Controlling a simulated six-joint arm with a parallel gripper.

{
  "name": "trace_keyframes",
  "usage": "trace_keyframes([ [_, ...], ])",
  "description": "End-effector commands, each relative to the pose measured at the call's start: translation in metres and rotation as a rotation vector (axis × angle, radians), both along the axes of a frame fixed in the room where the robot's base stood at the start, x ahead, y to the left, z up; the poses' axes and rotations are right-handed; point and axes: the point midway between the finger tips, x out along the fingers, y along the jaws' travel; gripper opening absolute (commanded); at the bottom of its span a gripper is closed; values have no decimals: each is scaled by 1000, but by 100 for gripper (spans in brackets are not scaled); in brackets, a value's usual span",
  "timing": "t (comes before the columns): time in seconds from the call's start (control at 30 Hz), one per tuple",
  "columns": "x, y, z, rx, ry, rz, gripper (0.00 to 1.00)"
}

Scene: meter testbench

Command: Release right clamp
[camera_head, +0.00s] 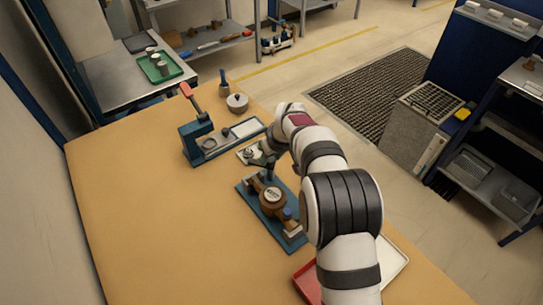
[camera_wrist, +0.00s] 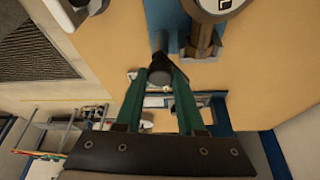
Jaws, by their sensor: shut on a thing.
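The meter (camera_head: 270,197), a round brass-brown body with a pale face, sits on a blue fixture base (camera_head: 246,190) on the table. A clamp with a blue knob (camera_head: 288,213) stands at the fixture's near end. My gripper (camera_head: 262,163) is at the far end of the fixture. In the wrist view its green fingers (camera_wrist: 160,82) are shut on a dark, round clamp handle (camera_wrist: 160,68), beside the blue base. The meter's edge (camera_wrist: 212,8) shows at the top of that view. My fingers and arm partly hide this clamp in the head view.
A lidded pot (camera_head: 237,102) is near the back edge. A red tray (camera_head: 306,282) and white tray lie partly behind my arm. The table's left side is clear.

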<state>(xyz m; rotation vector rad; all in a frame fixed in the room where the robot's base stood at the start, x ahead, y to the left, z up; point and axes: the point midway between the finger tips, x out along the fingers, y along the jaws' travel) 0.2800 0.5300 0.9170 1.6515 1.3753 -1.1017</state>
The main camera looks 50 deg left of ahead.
Motion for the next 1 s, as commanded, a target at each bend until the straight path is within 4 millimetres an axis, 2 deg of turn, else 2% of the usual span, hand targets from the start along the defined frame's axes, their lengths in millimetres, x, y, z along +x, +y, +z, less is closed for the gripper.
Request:
trace_keyframes([
  [0.6,-3,1,0,-2,-1,-429,0],
  [1.0,-3,2,-1,-2,0,-596,0],
])
